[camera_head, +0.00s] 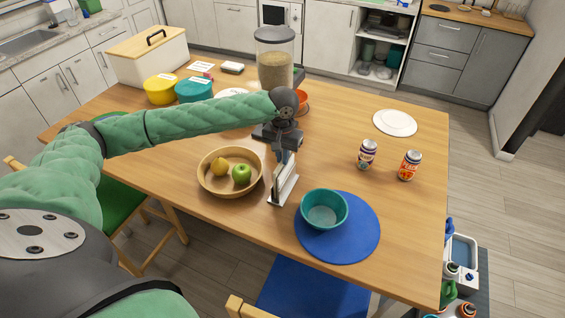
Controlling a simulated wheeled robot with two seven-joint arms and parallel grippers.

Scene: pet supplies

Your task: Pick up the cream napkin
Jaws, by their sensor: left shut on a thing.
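A napkin holder (291,190) stands on the wooden table in the head view, between the wooden fruit bowl and the teal bowl. The cream napkin (279,176) stands upright in it as a pale, thin sheet, partly covered from above by my gripper. My left gripper (284,158) points down at the top of the holder and is shut on the napkin. The fingertips are small and partly hidden by the wrist. My right gripper is not in view.
A wooden bowl (207,185) with fruit is close on the left. A teal bowl (324,222) sits on a blue placemat (350,248) at front right. A kibble dispenser (274,66) stands behind my wrist.

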